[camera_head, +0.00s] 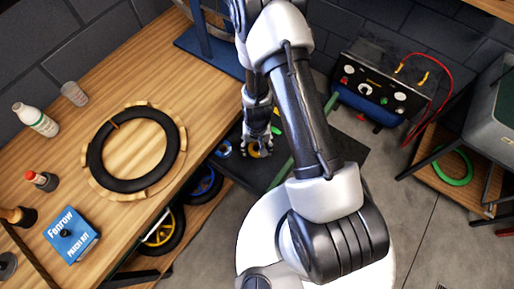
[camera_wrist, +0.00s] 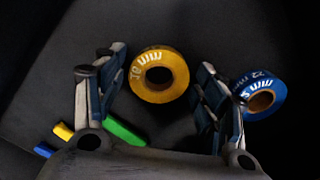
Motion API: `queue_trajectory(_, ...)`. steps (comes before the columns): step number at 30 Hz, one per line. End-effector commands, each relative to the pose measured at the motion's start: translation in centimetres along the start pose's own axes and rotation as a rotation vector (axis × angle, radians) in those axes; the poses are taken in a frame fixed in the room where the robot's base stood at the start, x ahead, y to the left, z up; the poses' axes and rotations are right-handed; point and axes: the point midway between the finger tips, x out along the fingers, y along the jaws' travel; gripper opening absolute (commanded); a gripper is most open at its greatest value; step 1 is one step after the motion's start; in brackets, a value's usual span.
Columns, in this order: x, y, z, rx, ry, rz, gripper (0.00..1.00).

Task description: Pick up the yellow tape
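The yellow tape (camera_wrist: 159,75) is a roll with white lettering, lying on a dark surface. In the wrist view it sits between the two fingers of my gripper (camera_wrist: 156,88), with a gap to each finger. My gripper is open. In the head view the yellow tape (camera_head: 257,152) shows small and partly hidden behind my gripper (camera_head: 257,143), which is just above it. A blue tape roll (camera_wrist: 262,97) lies right of the right finger in the wrist view; it also shows left of my gripper in the head view (camera_head: 223,149).
A green piece (camera_wrist: 124,131) and small yellow and blue pieces lie by the left finger. The wooden bench (camera_head: 130,95) bears a black tyre ring (camera_head: 100,171), bottles and a blue box (camera_head: 71,236). A power unit (camera_head: 372,88) with a red cable stands at right.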

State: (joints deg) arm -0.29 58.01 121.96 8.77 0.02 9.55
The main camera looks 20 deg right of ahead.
Motion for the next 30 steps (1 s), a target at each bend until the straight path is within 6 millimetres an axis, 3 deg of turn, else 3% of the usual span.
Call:
queue_trajectory(12,0.0,0.0,0.0,0.000,0.000,0.000,0.34)
queue_trajectory(23,-0.4,0.0,0.0,0.000,0.000,0.000,0.34)
queue_trajectory(30,-2.7,0.0,0.0,0.000,0.000,0.000,0.34)
